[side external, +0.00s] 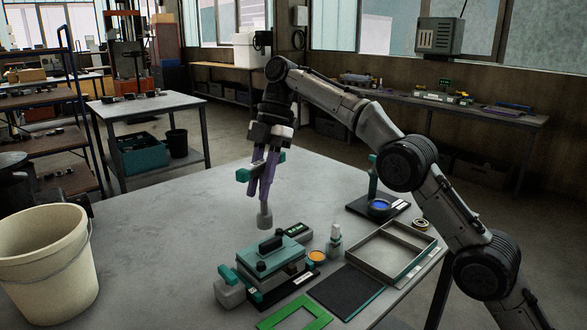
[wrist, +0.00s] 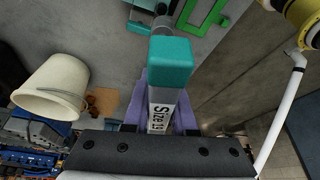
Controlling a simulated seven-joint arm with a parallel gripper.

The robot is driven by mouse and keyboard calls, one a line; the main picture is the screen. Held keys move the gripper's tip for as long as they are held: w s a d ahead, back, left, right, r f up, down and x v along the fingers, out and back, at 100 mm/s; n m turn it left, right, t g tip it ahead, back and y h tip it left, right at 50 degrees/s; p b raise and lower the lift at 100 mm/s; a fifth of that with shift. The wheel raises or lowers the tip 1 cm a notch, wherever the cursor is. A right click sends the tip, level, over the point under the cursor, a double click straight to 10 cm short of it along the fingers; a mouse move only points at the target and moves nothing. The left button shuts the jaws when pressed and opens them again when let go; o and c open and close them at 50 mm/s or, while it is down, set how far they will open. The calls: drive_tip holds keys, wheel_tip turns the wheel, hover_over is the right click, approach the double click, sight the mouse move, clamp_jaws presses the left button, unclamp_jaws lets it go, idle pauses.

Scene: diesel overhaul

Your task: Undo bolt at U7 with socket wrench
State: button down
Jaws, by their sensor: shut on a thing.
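My gripper (side external: 262,172) has purple fingers and is shut on the socket wrench, above the table. The wrench's teal handle end (side external: 243,175) sticks out to the left, and its grey socket (side external: 265,216) points down, clear of the table. In the wrist view the wrench's teal end (wrist: 170,62) and a white label starting "Size 1" show between the purple fingers (wrist: 165,112). A teal-topped block (side external: 275,258) with black knobs or bolts stands on the table, below and slightly right of the socket. I cannot read a U7 mark, so I cannot tell which bolt is U7.
A cream bucket (side external: 45,262) stands at the left. The table's left middle is clear.

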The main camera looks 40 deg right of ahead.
sight(260, 215)
drive_tip(key=f+m+t+h, duration=0.1)
drive_tip(key=m+h, duration=0.1)
drive_tip(key=m, duration=0.8)
drive_tip(key=f+m+t+h, duration=0.1)
drive_tip(key=f+m+h, duration=0.1)
drive_tip(key=m, duration=0.9)
drive_tip(key=w+f+m+t+h, duration=0.1)
drive_tip(key=m+h, duration=0.3)
drive_tip(key=m, duration=0.7)
drive_tip(key=shift+d+f+t, duration=0.15)
drive_tip(key=shift+f+t, duration=0.25)
drive_tip(key=shift+f, duration=0.1)
drive_tip(key=shift+s+f+m, duration=0.1)
drive_tip(key=shift+f+m, duration=0.25)
drive_tip(key=shift+m, duration=0.25)
drive_tip(key=shift+f, duration=1.25)
drive_tip(key=shift+f, duration=0.15)
drive_tip(key=shift+f, duration=1)
